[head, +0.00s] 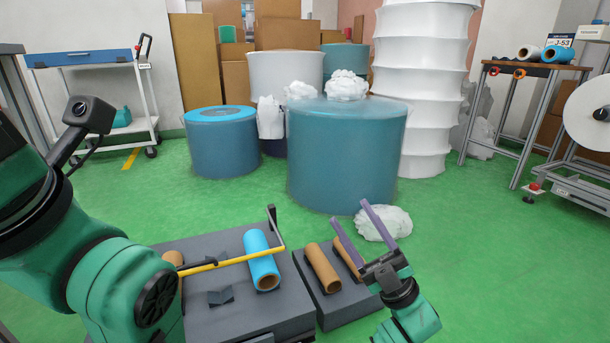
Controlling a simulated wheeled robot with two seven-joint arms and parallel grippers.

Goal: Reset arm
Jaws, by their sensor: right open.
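My right gripper (351,213) is in the lower middle of the head view, with its two purple fingers spread apart and nothing between them. It is above the right side of a dark grey stand, close to a brown cardboard tube (322,268). A second brown tube is partly hidden behind the fingers. My left arm fills the lower left; its gripper is not in view.
A large teal drum (345,160) stands ahead, with a white crumpled bag (383,223) at its foot. A lower blue drum (222,150) is left of it. A cart (95,115) is at left, a bench (530,70) at right. Green floor on both sides is open.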

